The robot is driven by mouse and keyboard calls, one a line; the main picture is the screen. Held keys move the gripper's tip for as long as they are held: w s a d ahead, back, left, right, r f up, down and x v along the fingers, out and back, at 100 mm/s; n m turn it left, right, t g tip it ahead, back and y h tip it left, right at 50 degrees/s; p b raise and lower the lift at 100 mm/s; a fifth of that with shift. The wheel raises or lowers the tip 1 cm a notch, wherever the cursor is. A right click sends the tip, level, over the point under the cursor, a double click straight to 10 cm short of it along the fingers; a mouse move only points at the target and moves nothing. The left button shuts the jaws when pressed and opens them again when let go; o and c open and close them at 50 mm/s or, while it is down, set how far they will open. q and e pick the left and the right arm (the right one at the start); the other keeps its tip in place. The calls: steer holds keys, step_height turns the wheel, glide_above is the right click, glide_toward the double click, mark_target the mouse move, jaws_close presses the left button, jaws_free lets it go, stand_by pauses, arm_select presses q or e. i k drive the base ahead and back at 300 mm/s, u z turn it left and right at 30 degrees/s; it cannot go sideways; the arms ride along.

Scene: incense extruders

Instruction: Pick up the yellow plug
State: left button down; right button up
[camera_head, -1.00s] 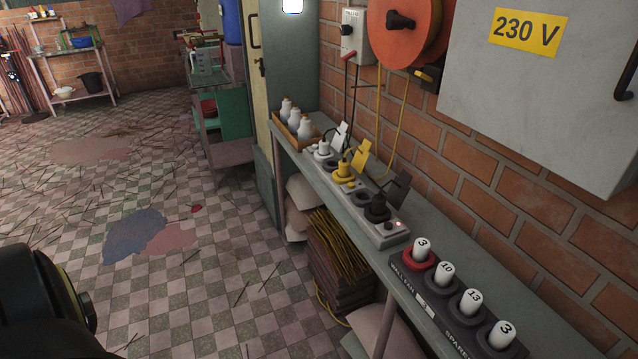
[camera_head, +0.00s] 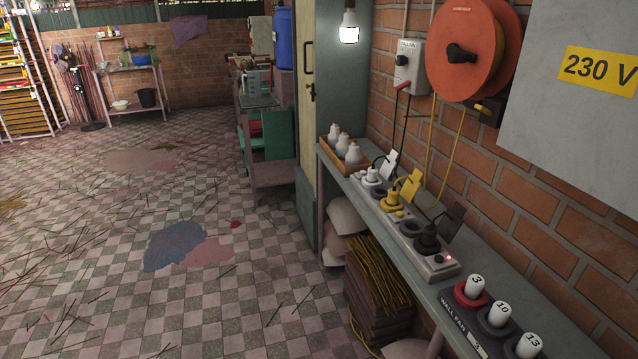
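The yellow plug (camera_head: 393,200) stands upright in a grey power strip (camera_head: 437,266) on the narrow wall shelf. A yellow tag (camera_head: 410,186) is beside it. A white plug (camera_head: 372,177) with a white tag is to its left and farther back. A black plug (camera_head: 428,238) with a dark tag is to its right and nearer. A small red light shows at the strip's near end. Neither of my grippers is in view.
The shelf (camera_head: 480,283) runs along the brick wall. White bulbs stand in a wooden tray (camera_head: 328,152) at its far end; numbered white cylinders (camera_head: 499,312) stand at its near end. An orange reel (camera_head: 470,40) hangs above. The checkered floor (camera_head: 200,290) at left is mostly open.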

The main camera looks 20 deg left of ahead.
mark_target(392, 199)
steer(key=u, duration=0.4)
steer(key=i, duration=0.75)
steer(key=z, duration=0.2)
steer(key=k, duration=0.4)
steer(key=u, duration=1.3)
steer(key=i, duration=1.05)
steer(key=z, duration=0.55)
steer(key=i, duration=0.9)
steer(key=z, duration=1)
